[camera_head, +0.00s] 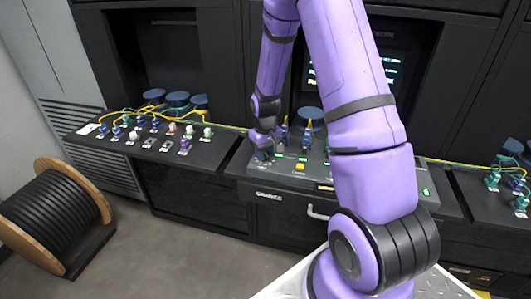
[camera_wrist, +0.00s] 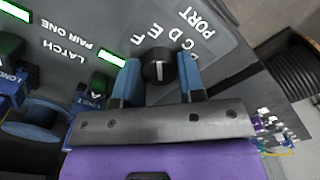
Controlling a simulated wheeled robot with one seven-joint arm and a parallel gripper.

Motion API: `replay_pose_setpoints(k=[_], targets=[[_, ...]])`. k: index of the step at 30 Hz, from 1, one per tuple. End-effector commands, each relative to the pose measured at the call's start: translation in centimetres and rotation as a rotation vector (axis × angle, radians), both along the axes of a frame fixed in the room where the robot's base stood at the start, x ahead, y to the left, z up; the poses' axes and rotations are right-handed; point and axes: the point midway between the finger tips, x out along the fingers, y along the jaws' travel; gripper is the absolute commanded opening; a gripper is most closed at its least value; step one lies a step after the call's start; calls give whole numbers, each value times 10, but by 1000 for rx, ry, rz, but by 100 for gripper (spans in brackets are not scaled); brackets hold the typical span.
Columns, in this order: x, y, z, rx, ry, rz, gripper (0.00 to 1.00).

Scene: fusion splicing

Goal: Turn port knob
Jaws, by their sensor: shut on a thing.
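The port knob (camera_wrist: 159,68) is a round black dial with a white line on its face, in the upper middle of the wrist view. Letters C, D, E, F and the word PORT are printed around it. My gripper (camera_wrist: 159,72) has its two blue fingers on either side of the knob and is shut on it. The white line lies roughly parallel to the fingers. In the head view my gripper (camera_head: 263,147) is down at the left part of the middle console (camera_head: 262,181), where it hides the knob.
Beside the knob are a lit green bar (camera_wrist: 114,57), LATCH and PAIR ONE labels and a blue connector (camera_wrist: 97,88). In the head view a side console (camera_head: 118,153) with yellow cables stands left, and a cable reel (camera_head: 57,205) stands on the floor.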

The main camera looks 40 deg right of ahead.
Motion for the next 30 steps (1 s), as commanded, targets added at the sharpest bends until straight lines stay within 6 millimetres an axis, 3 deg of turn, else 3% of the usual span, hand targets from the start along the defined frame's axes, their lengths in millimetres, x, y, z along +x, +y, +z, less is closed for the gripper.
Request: replay_pose_setpoints(k=[20, 21, 24, 30], targets=[[1, 0, 0, 0, -1, 68, 13], [1, 0, 0, 0, -1, 68, 39], [0, 0, 0, 0, -1, 67, 62], [0, 0, 0, 0, 0, 67, 62]])
